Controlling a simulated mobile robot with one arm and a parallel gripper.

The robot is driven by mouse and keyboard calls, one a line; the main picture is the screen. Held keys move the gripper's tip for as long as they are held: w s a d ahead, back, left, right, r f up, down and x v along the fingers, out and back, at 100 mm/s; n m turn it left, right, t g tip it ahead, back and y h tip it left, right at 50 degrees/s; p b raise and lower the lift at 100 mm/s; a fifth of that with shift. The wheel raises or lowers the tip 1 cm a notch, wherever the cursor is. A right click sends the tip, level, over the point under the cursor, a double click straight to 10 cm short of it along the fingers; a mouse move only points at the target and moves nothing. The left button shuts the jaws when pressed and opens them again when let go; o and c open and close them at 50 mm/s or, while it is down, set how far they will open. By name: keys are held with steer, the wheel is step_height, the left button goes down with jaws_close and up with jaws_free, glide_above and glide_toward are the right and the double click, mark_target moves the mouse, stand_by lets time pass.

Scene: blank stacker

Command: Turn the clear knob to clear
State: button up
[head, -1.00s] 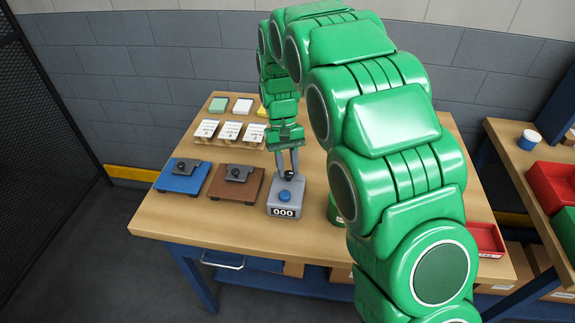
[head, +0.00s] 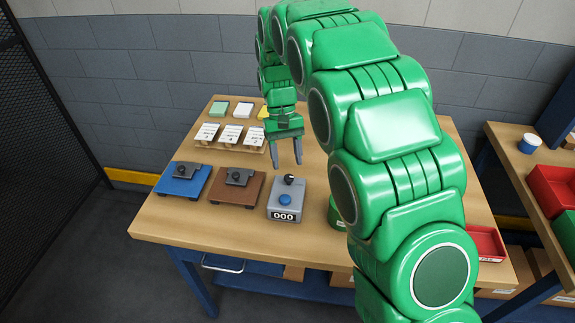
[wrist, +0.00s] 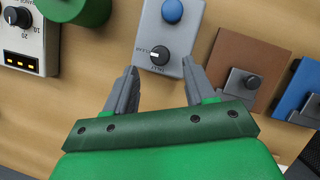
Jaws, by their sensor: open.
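The clear knob is a small black dial (head: 289,180) on the back part of a grey counter box (head: 272,207). The box has a blue button (head: 285,199) and a display reading 000. In the wrist view the knob (wrist: 157,56) carries a white mark. Small lettering sits beside and below it, too small to read surely. My gripper (head: 287,164) is open and empty, above and behind the knob in the head view. In the wrist view its fingertips (wrist: 160,67) are spread on both sides of the box's knob end, apart from the knob.
A brown block with a dark clamp (head: 222,195) and a blue one (head: 178,187) stand left of the box. Card stacks (head: 230,136) lie behind. A green round object (head: 336,213) is at right. The wrist view also shows a dial box (wrist: 22,45).

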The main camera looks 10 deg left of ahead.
steer(key=v, duration=0.4)
steer(key=shift+d+r, duration=0.1)
stand_by(0.4)
